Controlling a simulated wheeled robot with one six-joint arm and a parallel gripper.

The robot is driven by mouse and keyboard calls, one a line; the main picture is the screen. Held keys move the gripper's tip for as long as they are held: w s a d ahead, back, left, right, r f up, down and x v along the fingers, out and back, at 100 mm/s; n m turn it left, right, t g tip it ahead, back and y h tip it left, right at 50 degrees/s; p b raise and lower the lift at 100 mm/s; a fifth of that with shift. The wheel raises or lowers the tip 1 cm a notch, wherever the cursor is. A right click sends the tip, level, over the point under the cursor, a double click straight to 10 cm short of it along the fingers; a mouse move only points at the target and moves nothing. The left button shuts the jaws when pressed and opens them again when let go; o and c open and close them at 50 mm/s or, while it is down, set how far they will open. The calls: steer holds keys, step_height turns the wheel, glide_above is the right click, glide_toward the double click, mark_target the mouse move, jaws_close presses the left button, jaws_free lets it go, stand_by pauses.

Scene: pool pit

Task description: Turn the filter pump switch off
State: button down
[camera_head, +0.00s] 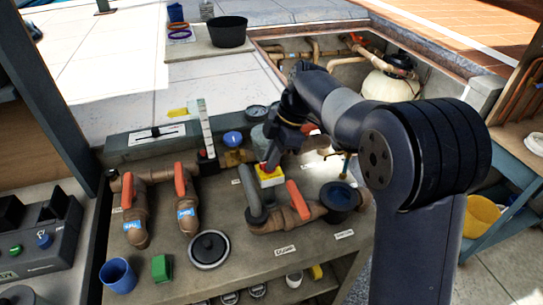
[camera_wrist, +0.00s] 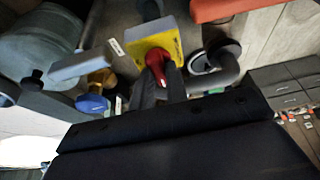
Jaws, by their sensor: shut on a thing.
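The filter pump switch looks to be the yellow box (camera_head: 270,179) with a red knob (camera_head: 264,168), standing on the grey bench behind the pipes. In the wrist view its yellow plate (camera_wrist: 138,47) and red knob (camera_wrist: 157,60) show near the top middle. My gripper (camera_head: 272,160) reaches down to it from above. In the wrist view my gripper's dark fingers (camera_wrist: 160,84) are shut on the red knob. The fingers hide part of the knob, so its setting cannot be read.
Brown pipes with red-orange handles (camera_head: 180,180) (camera_head: 298,200) stand left of and in front of the switch. A blue-capped valve (camera_head: 233,139) and an upright gauge strip (camera_head: 205,130) stand behind left. A black lid (camera_head: 208,248), green block (camera_head: 161,267) and blue cup (camera_head: 118,274) are at the front.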

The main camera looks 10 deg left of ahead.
steer(key=c, duration=1.4)
jaws_free()
steer(key=shift+f, duration=0.1)
steer(key=v, duration=1)
steer(key=shift+r, duration=0.4)
steer(key=shift+w+d, duration=0.1)
steer(key=x, duration=1.1)
steer(key=shift+r, duration=0.1)
steer(key=shift+r, duration=0.15)
